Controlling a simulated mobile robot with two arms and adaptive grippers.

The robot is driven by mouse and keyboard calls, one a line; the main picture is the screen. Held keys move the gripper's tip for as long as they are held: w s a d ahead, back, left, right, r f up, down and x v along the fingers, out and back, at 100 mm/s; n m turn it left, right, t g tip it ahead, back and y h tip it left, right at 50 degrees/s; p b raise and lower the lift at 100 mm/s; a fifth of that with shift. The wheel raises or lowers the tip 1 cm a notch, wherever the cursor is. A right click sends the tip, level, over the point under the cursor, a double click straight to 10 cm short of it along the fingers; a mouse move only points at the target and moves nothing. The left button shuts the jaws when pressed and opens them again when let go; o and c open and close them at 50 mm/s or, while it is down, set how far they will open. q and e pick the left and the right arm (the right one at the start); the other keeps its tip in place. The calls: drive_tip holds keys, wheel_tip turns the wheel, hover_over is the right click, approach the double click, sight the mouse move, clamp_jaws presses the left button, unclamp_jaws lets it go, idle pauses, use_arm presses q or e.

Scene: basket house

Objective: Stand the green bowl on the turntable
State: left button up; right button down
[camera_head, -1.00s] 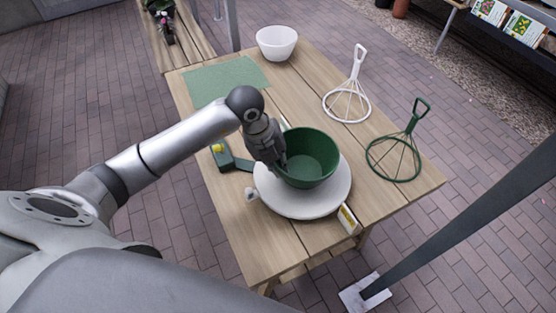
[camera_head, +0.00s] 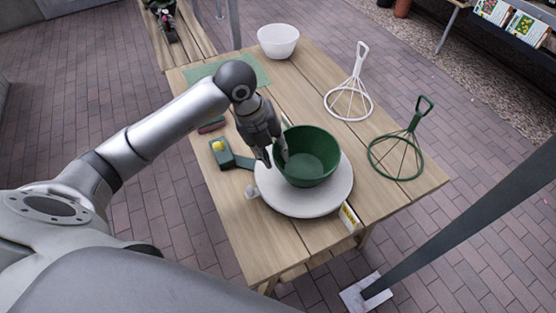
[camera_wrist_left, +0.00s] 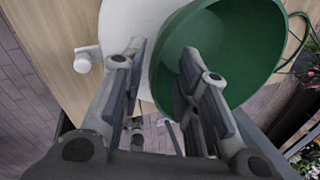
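The green bowl (camera_head: 309,161) stands upright on the white round turntable (camera_head: 318,204) at the near part of the wooden table. My left gripper (camera_head: 276,162) is at the bowl's left rim. Its fingers are spread apart, one outside the bowl and one over its inside. In the left wrist view the bowl (camera_wrist_left: 245,50) is at the upper right, with its rim between the open fingers (camera_wrist_left: 160,58). The turntable (camera_wrist_left: 128,25) shows behind them. The bowl's base is hidden in both views. My right gripper is not in view.
A white bowl (camera_head: 278,41) and a green mat (camera_head: 248,70) are at the table's far end. White (camera_head: 349,104) and green (camera_head: 397,158) wire stands are on the right. A dark green tool with a yellow part (camera_head: 222,152) lies left of the turntable.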

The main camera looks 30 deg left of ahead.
use_arm(q)
drive_tip(key=v, duration=0.7)
drive_tip(key=shift+b, duration=0.45)
